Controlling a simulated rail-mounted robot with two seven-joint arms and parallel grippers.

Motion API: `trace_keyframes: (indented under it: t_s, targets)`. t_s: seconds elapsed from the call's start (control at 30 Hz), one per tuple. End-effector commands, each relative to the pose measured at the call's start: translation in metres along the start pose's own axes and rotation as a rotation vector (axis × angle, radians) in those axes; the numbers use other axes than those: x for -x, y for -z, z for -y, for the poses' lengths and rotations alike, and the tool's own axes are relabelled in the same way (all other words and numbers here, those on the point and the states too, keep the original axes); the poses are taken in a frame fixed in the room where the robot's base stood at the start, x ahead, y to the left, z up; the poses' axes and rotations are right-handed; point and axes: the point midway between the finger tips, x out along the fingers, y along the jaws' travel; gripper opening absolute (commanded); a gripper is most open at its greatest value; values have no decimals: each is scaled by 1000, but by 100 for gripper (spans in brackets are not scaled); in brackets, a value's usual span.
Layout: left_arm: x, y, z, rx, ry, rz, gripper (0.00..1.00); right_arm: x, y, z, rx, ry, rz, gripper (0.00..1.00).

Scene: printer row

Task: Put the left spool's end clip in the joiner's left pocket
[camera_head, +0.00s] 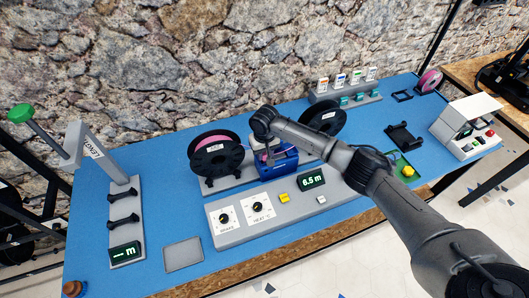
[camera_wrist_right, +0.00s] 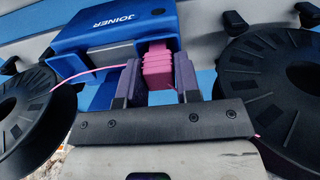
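The left spool (camera_head: 217,157), black with pink filament, stands on its holder left of the blue joiner (camera_head: 285,168). The joiner also shows in the wrist view (camera_wrist_right: 115,28), seen from another side. My right gripper (camera_head: 268,156) is over the joiner's left part in the head view. In the wrist view its fingers (camera_wrist_right: 160,82) stand on both sides of a ridged pink end clip (camera_wrist_right: 158,62) and appear to touch it. The clip is at the joiner's edge; whether it is seated in a pocket is hidden. My left gripper is not in view.
The right spool (camera_head: 321,117) stands behind my right arm. In front lies a grey control panel (camera_head: 236,238) with dials and a 6.5 m display. A length gauge (camera_head: 124,205) stands left, and a white-topped machine (camera_head: 468,115) right. A thin pink filament (camera_wrist_right: 95,72) runs by the joiner.

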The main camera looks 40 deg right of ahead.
Motion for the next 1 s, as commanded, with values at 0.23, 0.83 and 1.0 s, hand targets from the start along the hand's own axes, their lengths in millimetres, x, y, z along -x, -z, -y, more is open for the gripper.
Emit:
trace_keyframes:
  t_s: [0.23, 0.83, 1.0]
  targets:
    - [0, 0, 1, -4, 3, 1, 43, 0, 0, -2, -2, -3, 0, 56]
    - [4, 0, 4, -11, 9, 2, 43, 18, 2, -5, -8, -7, -2, 56]
    - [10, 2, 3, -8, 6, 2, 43, 53, 2, -3, -6, -4, -5, 56]
